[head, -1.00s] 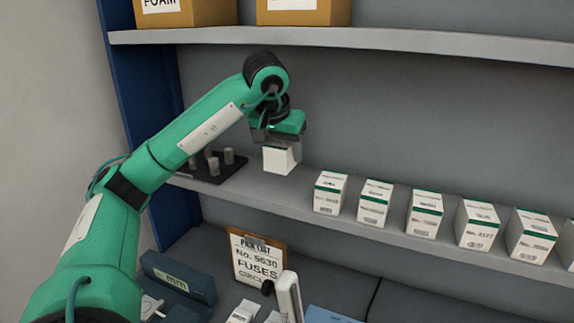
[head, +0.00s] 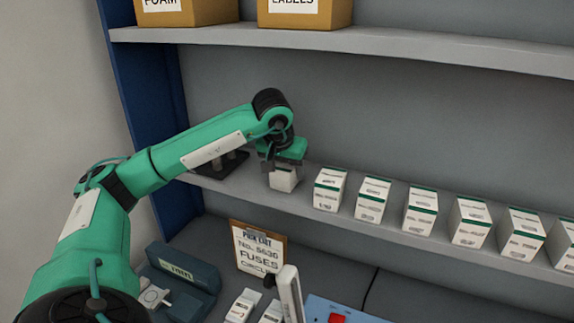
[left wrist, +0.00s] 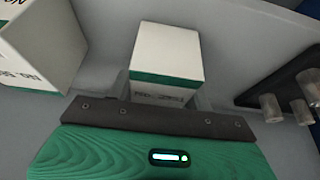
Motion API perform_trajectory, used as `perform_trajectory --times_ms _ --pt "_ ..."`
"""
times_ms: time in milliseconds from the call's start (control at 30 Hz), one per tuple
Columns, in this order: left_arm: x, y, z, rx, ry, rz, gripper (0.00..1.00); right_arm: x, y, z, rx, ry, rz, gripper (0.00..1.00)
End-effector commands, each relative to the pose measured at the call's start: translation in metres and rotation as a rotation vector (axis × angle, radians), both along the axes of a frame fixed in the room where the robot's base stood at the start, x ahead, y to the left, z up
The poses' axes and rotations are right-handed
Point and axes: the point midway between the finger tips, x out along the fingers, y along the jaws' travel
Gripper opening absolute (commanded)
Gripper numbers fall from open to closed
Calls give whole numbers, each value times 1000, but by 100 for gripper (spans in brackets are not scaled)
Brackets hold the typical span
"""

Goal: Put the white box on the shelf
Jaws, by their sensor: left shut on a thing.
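The white box (head: 284,180) is in my left gripper (head: 283,172) in the head view, at the left end of the row of boxes on the middle shelf (head: 264,200). The gripper is shut on it from above. In the left wrist view the white box (left wrist: 168,62) shows a green band and dark print and sits between the fingers. The box is at or just above the shelf surface; I cannot tell whether it touches. My right gripper is not in view.
Several white boxes with green bands stand in a row to the right, the nearest one (head: 329,189) close beside. A dark tray with metal pegs (head: 222,163) is to the left. Cardboard boxes (head: 304,13) stand on the upper shelf. A clipboard (head: 258,250) is below.

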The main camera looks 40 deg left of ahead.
Motion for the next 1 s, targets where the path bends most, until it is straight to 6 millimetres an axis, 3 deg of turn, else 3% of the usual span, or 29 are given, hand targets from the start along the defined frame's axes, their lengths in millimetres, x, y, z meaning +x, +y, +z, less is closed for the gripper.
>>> perform_trajectory --times_ms 267,300,400,800,1000 --pt "0 0 -4 0 0 0 18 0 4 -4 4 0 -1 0" --pt "0 0 -4 0 0 0 53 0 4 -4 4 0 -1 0" --pt "0 0 -3 0 1 0 72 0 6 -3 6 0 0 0" --pt "-1 0 2 0 -1 0 72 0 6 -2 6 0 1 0" --pt "-12 -4 28 1 -5 0 72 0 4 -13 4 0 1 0"
